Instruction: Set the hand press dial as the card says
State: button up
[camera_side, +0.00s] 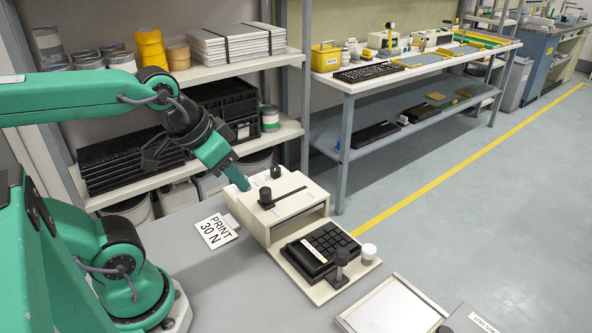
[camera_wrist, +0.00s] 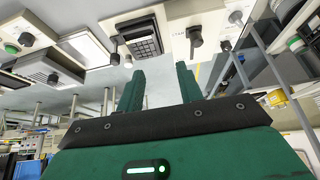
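The hand press (camera_side: 290,212) is a cream box on the grey bench. Its top carries a slot with a black knob (camera_side: 266,197) and a smaller dark knob (camera_side: 275,172) behind. In the wrist view, a round grey dial (camera_wrist: 235,17) shows on a pale face, with a dark knob (camera_wrist: 226,45) close by. The dial's setting is too small to read. The white card (camera_side: 217,231) reads "PRINT 30 N" and lies left of the press. My gripper (camera_side: 243,184) is above the press's left end, apart from the dial. In the wrist view its fingers (camera_wrist: 160,75) are spread and empty.
A black keypad (camera_side: 318,253) lies on the press's bed, with a black post (camera_side: 341,258) and a white knob (camera_side: 369,252) beside it. A pale tray (camera_side: 390,308) is at the front right. Shelves (camera_side: 235,68) stand behind. The bench left of the card is clear.

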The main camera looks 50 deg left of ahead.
jog(key=o, duration=0.3)
jog(key=w+a+r+n+g, duration=0.15)
jog(key=w+a+n, duration=0.25)
jog(key=w, duration=0.4)
jog(key=w+a+f+n+g, duration=0.1)
jog(key=w+a+f+n, duration=0.2)
jog(key=w+a, duration=0.1)
jog(key=w+a+f+n+g, duration=0.1)
jog(key=w+a+f+n, duration=0.2)
jog(key=w+a+f, duration=0.1)
jog(key=w+a+f+n+g, duration=0.2)
jog(key=w+a+f+n, duration=0.1)
jog(key=w+a, duration=0.3)
jog(key=shift+a+f, duration=0.2)
jog(key=shift+a, duration=0.3)
jog(key=shift+a+f, duration=0.15)
jog(key=shift+a, duration=0.3)
jog(key=shift+a+f+n, duration=0.2)
jog(key=shift+f+n, duration=0.05)
jog(key=shift+n, duration=0.05)
jog(key=shift+f, duration=0.15)
